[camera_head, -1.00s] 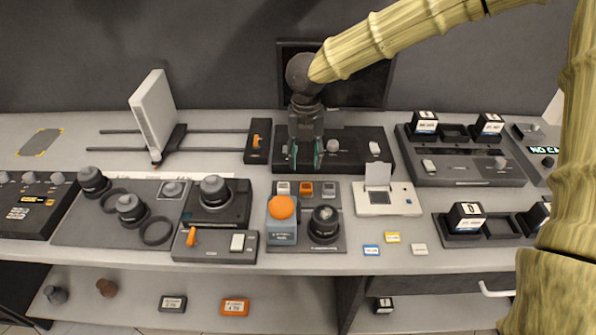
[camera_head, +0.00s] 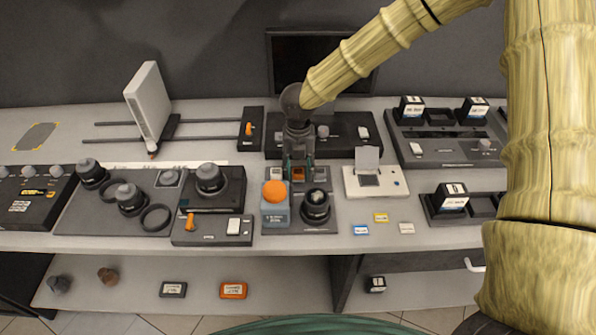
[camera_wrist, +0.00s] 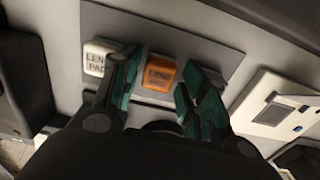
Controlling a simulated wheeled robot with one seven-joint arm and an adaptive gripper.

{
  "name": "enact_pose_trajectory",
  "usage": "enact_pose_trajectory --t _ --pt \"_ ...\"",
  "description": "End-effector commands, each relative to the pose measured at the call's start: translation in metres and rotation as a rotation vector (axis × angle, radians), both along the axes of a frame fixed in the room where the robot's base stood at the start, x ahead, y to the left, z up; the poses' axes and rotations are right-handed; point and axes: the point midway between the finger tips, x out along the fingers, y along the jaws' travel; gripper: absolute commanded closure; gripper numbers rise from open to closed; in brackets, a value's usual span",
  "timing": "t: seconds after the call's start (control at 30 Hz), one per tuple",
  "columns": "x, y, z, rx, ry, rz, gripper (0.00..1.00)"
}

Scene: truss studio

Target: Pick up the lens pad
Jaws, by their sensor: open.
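An orange lens pad (camera_wrist: 159,74) with printed lettering sits on a grey plate (camera_wrist: 185,42) in the wrist view. My gripper (camera_wrist: 157,98) is open, its teal fingers on either side of the orange pad; I cannot tell whether they touch it. A white lens pad (camera_wrist: 96,58) sits to the left, beside the left finger. In the head view my gripper (camera_head: 298,174) points down over the back of the grey plate, and the orange pad (camera_head: 298,173) shows between the fingers. The area right of the right finger is partly hidden.
In front of the pads stand a blue block with an orange ball (camera_head: 274,192) and a black lens (camera_head: 316,206). A white device with a raised lid (camera_head: 375,182) is to the right. A dark control box (camera_head: 345,132) lies behind.

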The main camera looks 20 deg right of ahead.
Motion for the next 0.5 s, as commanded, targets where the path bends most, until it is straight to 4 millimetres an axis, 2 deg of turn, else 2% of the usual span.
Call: enact_pose_trajectory --t 0.13,0.37,0.5 --pt "0.0022 0.0006 -0.0109 -0.001 0.003 0.001 0.57" --pt "0.0032 0.0011 -0.013 0.0 0.003 0.002 0.57" --pt "0.0029 0.0007 -0.0126 0.0 0.003 0.001 0.79"
